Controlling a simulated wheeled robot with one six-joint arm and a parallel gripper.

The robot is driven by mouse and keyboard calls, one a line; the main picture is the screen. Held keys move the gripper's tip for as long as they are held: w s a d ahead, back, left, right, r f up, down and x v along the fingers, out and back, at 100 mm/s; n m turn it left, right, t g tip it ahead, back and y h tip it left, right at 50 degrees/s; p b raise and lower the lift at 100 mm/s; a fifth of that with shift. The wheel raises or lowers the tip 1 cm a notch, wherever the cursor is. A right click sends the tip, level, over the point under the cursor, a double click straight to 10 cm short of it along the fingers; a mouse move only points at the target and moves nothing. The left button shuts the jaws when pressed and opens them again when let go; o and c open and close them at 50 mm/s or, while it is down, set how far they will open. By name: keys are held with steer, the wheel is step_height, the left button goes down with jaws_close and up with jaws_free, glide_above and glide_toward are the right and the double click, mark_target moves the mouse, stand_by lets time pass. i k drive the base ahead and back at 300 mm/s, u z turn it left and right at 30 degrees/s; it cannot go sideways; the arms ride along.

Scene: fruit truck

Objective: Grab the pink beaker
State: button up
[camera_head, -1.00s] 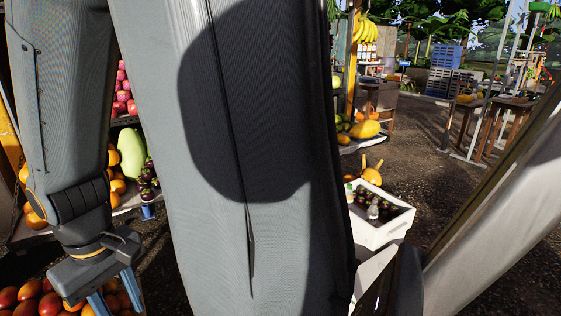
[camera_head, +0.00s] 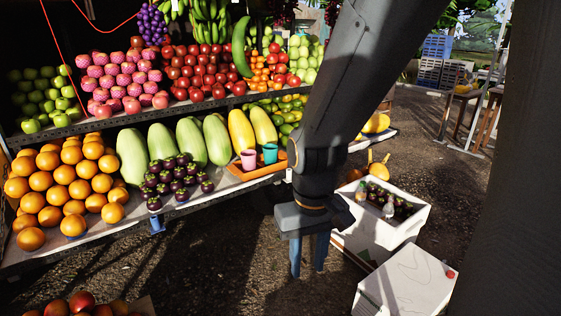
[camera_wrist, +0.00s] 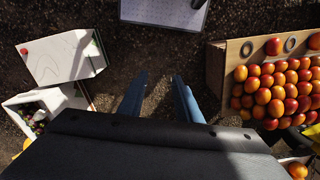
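The pink beaker (camera_head: 249,159) stands upright on an orange tray (camera_head: 262,173) on the lower shelf of the fruit stand. A teal beaker (camera_head: 270,153) stands just to its right on the same tray. My gripper (camera_head: 308,258) hangs pointing down, in front and to the right of the tray, apart from both beakers. Its two blue fingers (camera_wrist: 160,98) are spread apart with only ground between them in the wrist view. The pink beaker is not in the wrist view.
Purple mangosteens (camera_head: 178,178) lie left of the tray, with melons (camera_head: 190,142) behind. White boxes (camera_head: 405,282) stand on the ground at right. In the wrist view a crate of red-orange fruit (camera_wrist: 222,70) stands at right.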

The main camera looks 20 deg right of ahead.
mark_target(248, 157)
steer(key=i, duration=1.45)
